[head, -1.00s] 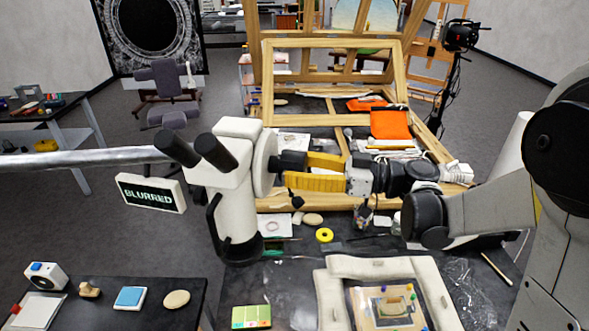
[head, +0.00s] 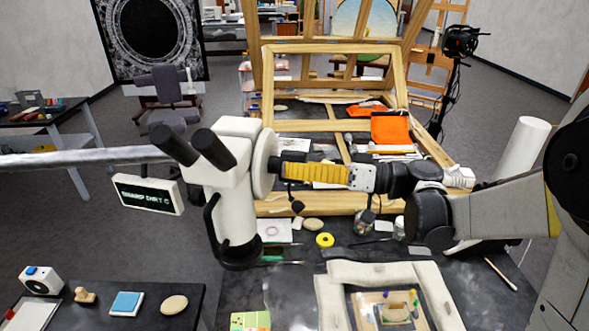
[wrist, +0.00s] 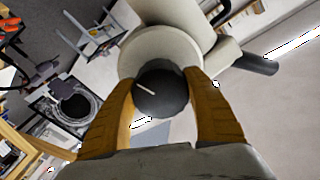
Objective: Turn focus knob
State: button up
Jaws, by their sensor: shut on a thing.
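The white microscope (head: 229,190) with black eyepieces stands at centre left in the head view. Its dark focus knob sticks out of a round white disc (head: 264,163) on the right side. My gripper (head: 285,171), with yellow fingers, reaches it from the right and is shut on the knob.
A wooden easel frame (head: 340,130) stands behind my arm. A padded frame with a small picture (head: 385,305) lies on the dark table in front. A grey metal boom (head: 80,160) runs in from the left. A yellow tape ring (head: 325,240) lies below my gripper.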

jog(key=o, duration=1.2)
jog(key=shift+d, duration=0.1)
jog(key=v, duration=1.2)
dwell(0.8)
